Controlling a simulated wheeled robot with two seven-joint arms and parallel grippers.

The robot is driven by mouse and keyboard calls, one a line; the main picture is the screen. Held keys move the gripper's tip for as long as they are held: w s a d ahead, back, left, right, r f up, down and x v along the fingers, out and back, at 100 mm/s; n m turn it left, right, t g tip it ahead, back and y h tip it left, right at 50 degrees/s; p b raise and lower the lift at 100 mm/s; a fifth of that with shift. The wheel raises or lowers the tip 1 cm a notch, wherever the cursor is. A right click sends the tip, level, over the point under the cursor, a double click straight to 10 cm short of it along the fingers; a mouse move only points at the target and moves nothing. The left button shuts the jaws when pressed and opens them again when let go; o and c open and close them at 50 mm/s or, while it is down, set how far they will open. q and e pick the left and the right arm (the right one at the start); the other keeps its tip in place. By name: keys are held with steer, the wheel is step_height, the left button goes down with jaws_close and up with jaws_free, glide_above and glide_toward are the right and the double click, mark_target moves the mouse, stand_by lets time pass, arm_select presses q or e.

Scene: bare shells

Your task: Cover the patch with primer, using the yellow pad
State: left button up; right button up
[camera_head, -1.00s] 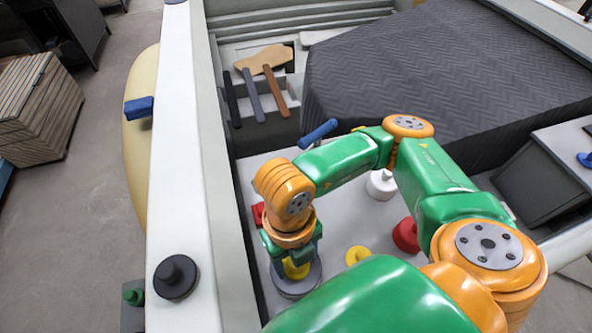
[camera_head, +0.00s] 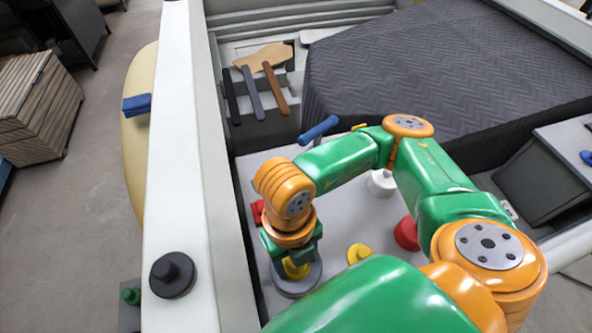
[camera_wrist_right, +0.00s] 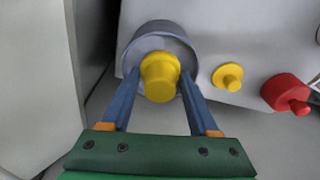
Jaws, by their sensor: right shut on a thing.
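My right gripper (camera_wrist_right: 160,85) is shut on a yellow pad (camera_wrist_right: 159,76), a round knob shape. The pad is at a round grey dish (camera_wrist_right: 140,46) on the light grey surface. Whether it touches the dish floor is hard to tell. In the head view, the held pad (camera_head: 295,269) shows low between the fingers, with the grey dish (camera_head: 298,288) under it. A second, smaller yellow knob (camera_head: 359,253) stands to the right; it also shows in the wrist view (camera_wrist_right: 228,77). I cannot make out the patch. My left gripper is not in view.
A red knob (camera_head: 406,233) and a white one (camera_head: 381,183) stand farther right, and a red block (camera_head: 257,213) behind the gripper. A white rail (camera_head: 178,160) bounds the left, bearing a black knob (camera_head: 172,275). A dark quilted cover (camera_head: 440,75) lies behind.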

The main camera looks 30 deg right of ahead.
steer(key=shift+s+f+b, duration=0.1)
steer(key=shift+b, duration=0.2)
stand_by(1.0)
step_height(320, 180, up, 5)
steer(key=p, duration=0.3)
steer(key=shift+f, duration=0.15)
steer(key=shift+r+p, duration=0.3)
steer(key=shift+r, duration=0.9)
